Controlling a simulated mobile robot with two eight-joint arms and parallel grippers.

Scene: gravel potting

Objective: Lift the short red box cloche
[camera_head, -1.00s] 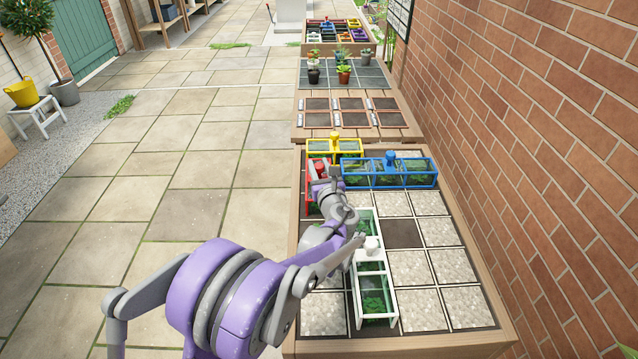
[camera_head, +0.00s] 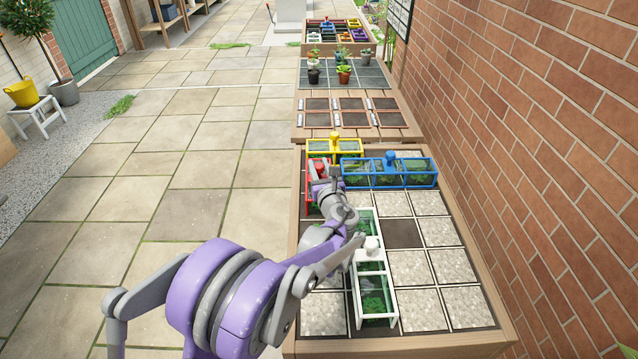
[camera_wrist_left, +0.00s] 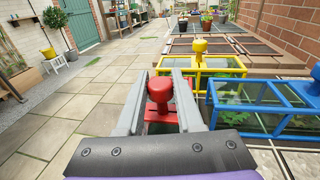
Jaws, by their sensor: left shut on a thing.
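The short red box cloche (camera_head: 310,192) stands at the left edge of the gravel bed, mostly hidden behind my left arm in the head view. Its red knob (camera_wrist_left: 160,88) shows in the left wrist view between my fingers. My left gripper (camera_wrist_left: 160,102) is shut on this red knob. In the head view the left gripper (camera_head: 324,177) is at the top of the red cloche. The lower part of the red cloche is hidden by the gripper. My right gripper is not in view.
A yellow cloche (camera_head: 348,147) stands just behind the red one. A blue cloche (camera_head: 422,180) stands close to its right. A white cloche (camera_head: 376,267) lies nearer, beside my arm. Potted plants (camera_head: 344,74) stand farther back. A brick wall (camera_head: 530,130) bounds the right side.

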